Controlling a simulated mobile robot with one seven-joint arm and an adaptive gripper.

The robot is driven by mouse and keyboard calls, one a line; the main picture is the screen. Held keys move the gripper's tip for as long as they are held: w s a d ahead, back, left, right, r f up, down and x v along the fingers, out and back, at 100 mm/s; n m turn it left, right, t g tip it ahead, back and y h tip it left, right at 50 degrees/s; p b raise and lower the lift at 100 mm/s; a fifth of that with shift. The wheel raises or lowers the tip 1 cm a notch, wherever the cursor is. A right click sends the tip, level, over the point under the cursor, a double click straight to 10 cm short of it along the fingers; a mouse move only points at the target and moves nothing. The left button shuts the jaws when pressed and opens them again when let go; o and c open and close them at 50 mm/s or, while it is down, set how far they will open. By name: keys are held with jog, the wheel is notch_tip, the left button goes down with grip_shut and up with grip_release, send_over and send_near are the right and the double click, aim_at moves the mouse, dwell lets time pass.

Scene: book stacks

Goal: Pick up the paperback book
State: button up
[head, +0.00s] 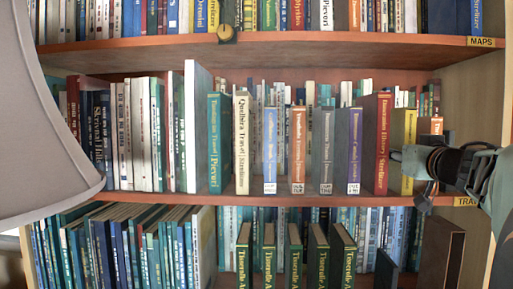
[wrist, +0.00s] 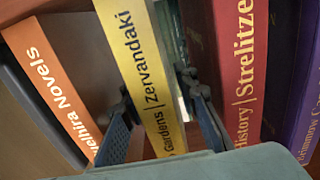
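A yellow book (head: 402,130) with dark lettering stands upright on the middle shelf, near its right end. In the wrist view the yellow book (wrist: 137,62) runs between the two fingers of my gripper (wrist: 160,122). One finger is on each side of its spine, with narrow gaps showing, so the gripper looks open around it. In the head view my gripper (head: 402,157) reaches in from the right at the lower part of this spine. No label shows which book is the paperback. The lower end of the yellow book is hidden by my gripper in the wrist view.
A red book (wrist: 238,70) stands close on one side of the yellow book, an orange book (wrist: 45,85) on the other. More spaced books, such as a purple one (head: 354,150), stand to the left. The shelf board (head: 285,200) lies below. A lamp shade (head: 45,130) fills the left edge.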

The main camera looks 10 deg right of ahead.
jog(key=shift+c, duration=0.6)
grip_shut()
jog(key=shift+r+p, duration=0.25)
jog(key=shift+p, duration=0.1)
